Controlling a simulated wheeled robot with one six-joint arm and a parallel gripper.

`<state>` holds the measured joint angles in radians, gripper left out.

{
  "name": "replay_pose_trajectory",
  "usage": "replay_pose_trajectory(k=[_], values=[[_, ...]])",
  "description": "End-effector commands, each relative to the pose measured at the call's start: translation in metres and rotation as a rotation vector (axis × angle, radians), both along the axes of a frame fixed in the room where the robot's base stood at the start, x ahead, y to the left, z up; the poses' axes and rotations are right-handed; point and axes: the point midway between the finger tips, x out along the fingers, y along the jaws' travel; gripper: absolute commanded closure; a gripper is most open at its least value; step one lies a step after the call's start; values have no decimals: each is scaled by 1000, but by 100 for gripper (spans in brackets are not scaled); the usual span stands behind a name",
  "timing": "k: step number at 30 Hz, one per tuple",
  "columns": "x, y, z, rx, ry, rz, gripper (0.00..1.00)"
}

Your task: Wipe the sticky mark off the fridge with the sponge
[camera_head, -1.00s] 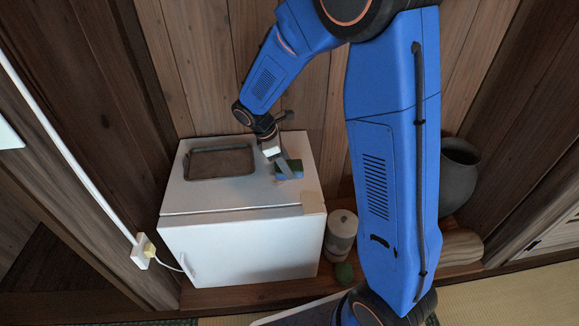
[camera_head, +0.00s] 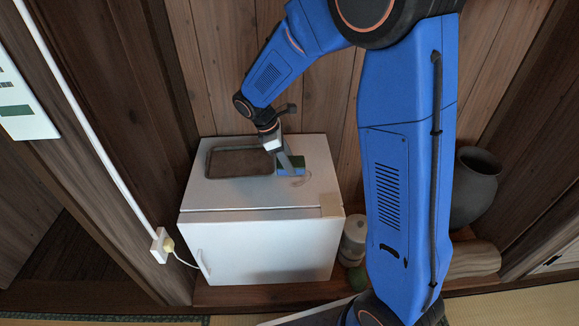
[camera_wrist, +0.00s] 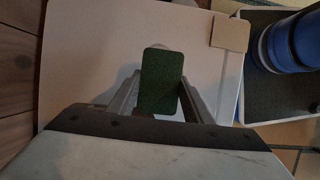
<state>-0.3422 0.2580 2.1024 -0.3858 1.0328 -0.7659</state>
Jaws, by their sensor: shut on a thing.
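The white fridge (camera_head: 262,245) stands low against the wooden wall; its top also shows in the wrist view (camera_wrist: 85,60). My gripper (camera_head: 286,165) is over the right half of the fridge top, pointing down. It is shut on the green sponge (camera_head: 292,167), which sits between the fingers in the wrist view (camera_wrist: 161,78). The sponge is at or just above the top; contact is not clear. A faint curved mark (camera_head: 299,182) shows on the top just in front of the sponge; I cannot tell if it is the sticky mark.
A dark-rimmed tray (camera_head: 207,162) lies on the fridge top, left of my gripper. A beige square piece (camera_head: 331,205) is at the front right corner. A pale canister (camera_head: 354,236) and a dark pot (camera_head: 474,188) stand to the right. A plug and cord (camera_head: 168,244) are at left.

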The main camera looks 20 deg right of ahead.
Motion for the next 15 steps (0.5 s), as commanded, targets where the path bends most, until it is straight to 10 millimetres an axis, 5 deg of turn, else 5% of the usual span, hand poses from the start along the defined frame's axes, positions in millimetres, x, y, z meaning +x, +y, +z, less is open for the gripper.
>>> replay_pose_trajectory(k=[15], values=[[-2,2,44,0,0,-6,83]])
